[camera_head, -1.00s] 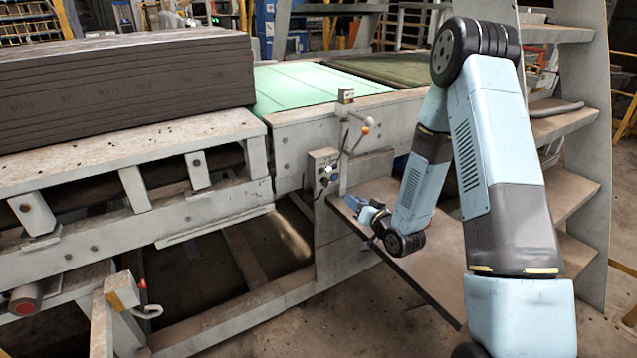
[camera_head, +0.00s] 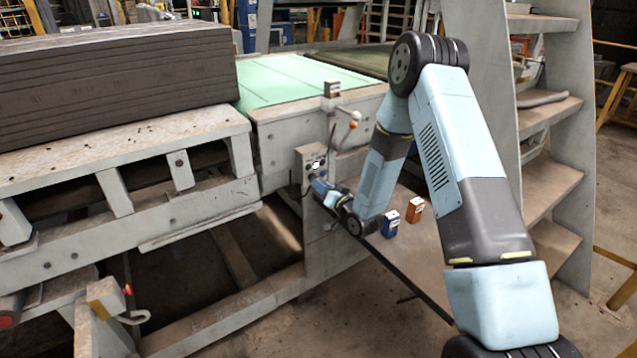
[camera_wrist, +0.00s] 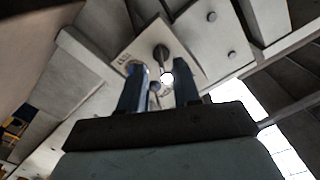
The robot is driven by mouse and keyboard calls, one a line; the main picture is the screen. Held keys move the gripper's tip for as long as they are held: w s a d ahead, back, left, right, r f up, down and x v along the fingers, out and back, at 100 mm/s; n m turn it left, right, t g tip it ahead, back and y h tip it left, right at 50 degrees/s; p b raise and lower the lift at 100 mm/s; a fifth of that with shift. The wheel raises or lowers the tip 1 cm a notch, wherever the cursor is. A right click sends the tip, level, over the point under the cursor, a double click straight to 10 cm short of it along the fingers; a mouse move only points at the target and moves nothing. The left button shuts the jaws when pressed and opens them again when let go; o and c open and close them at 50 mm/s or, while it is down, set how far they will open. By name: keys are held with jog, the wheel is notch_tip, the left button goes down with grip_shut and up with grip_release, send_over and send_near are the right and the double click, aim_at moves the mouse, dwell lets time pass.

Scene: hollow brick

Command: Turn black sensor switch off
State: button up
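The grey control box (camera_head: 311,160) stands on the side of the machine frame, with small dark knobs and a bright white spot on its face. My gripper (camera_head: 321,187) is just below and in front of it; its fingers are too small there to read. In the wrist view the panel plate (camera_wrist: 183,42) fills the upper middle, with a black switch knob (camera_wrist: 161,53) on a stalk just beyond the fingertips. My gripper there (camera_wrist: 160,78) is open, its two fingers apart with nothing clamped between them. A smaller knob and a white glow show between the fingers.
A blue box (camera_head: 390,224) and an orange box (camera_head: 415,209) stand on the brown shelf (camera_head: 425,258) beside my arm. A stair (camera_head: 556,160) stands at the right.

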aim_at(312, 177)
jog(key=shift+x, duration=1.85)
jog(key=shift+d, duration=0.1)
grip_shut()
jog(key=shift+d, duration=0.1)
